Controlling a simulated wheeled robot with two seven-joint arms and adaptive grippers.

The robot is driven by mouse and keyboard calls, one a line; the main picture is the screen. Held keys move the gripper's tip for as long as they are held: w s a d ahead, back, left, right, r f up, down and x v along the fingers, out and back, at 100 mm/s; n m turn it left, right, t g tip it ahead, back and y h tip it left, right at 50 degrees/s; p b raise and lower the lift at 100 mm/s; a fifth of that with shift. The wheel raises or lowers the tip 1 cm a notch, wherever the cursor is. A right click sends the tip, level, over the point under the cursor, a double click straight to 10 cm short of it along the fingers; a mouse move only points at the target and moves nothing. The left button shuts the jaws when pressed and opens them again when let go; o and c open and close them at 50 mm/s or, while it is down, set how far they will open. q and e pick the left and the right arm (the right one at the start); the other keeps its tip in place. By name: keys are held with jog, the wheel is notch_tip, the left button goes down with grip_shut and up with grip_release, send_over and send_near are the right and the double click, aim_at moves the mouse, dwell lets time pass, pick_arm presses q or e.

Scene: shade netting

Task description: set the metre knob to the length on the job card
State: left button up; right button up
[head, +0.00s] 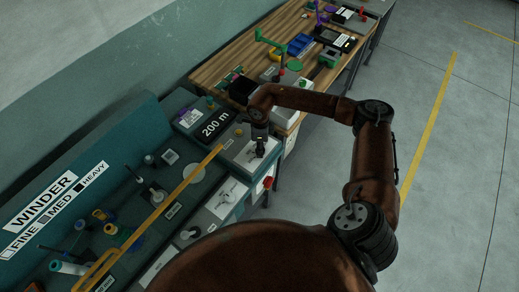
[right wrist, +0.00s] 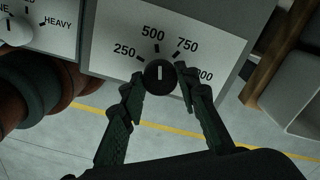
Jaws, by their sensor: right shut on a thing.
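The metre knob (right wrist: 159,76) is a round black knob with a white pointer line, on a white dial plate (right wrist: 205,50) marked 250, 500, 750 and a last number partly hidden by a finger. Its white line stands about upright in the right wrist view, roughly towards the 500 mark. My right gripper (right wrist: 162,80) has one finger on each side of the knob and is shut on it. In the head view the right gripper (head: 258,150) is over the grey panel, hiding the knob. My left gripper is out of view.
Left of the dial is a second knob (right wrist: 14,30) with a HEAVY mark. The teal winder bench (head: 100,170) carries spools and a yellow bar (head: 172,195). A red button (head: 267,182) is on the panel's side. A wooden bench (head: 240,62) with tools stands beyond.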

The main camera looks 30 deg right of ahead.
jog(key=shift+n+b, duration=0.3)
jog(key=shift+n, duration=0.3)
jog(key=o, duration=1.2)
jog(key=shift+c, duration=0.2)
notch_tip(320, 180, up, 12)
